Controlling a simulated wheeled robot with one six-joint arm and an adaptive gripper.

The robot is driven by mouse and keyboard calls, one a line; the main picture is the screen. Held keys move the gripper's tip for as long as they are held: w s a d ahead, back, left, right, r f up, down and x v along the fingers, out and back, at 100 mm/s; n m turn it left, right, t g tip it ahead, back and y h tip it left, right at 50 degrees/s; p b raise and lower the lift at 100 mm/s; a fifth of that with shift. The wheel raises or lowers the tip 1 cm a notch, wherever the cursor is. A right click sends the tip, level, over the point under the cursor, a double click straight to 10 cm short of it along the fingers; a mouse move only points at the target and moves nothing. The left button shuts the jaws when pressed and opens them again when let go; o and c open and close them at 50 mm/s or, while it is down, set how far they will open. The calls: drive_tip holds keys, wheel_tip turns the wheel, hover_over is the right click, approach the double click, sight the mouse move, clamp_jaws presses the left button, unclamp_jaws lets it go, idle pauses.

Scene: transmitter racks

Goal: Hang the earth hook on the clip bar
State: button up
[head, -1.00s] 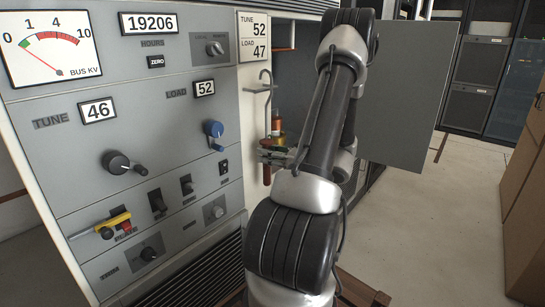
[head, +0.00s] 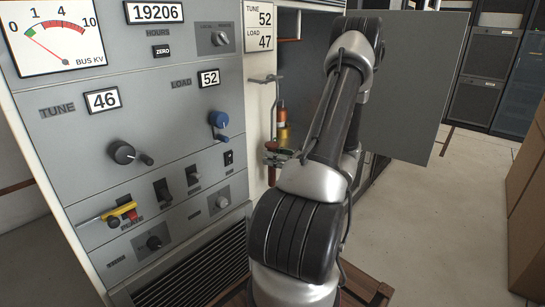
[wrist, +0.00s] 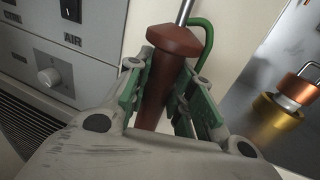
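The earth hook has a thin metal rod and a red-brown handle. In the head view its rod (head: 275,108) stands upright beside the rack's pale side panel. The clip bar (head: 262,80) is a thin bar jutting from that panel, and the rod's top is at its right end. Whether the hook bears on the bar is too small to tell. In the wrist view my gripper (wrist: 164,88) has its green-padded fingers closed around the handle (wrist: 168,50). A green lead (wrist: 205,38) loops beside the handle. In the head view my arm partly hides the gripper (head: 276,157).
The grey control panel (head: 150,120) with knobs and switches is at left. A grey open door (head: 410,85) stands behind my arm. Cardboard boxes (head: 525,190) stand far right, with clear floor between.

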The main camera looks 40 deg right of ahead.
drive_tip(key=o, duration=0.5)
drive_tip(key=v, duration=0.7)
drive_tip(key=a+v, duration=0.1)
drive_tip(key=v, duration=0.7)
drive_tip(key=s+a+f+v, duration=0.1)
drive_tip(key=v, duration=0.6)
drive_tip(key=shift+s+a, duration=0.15)
drive_tip(key=shift+s, duration=0.1)
idle(0.7)
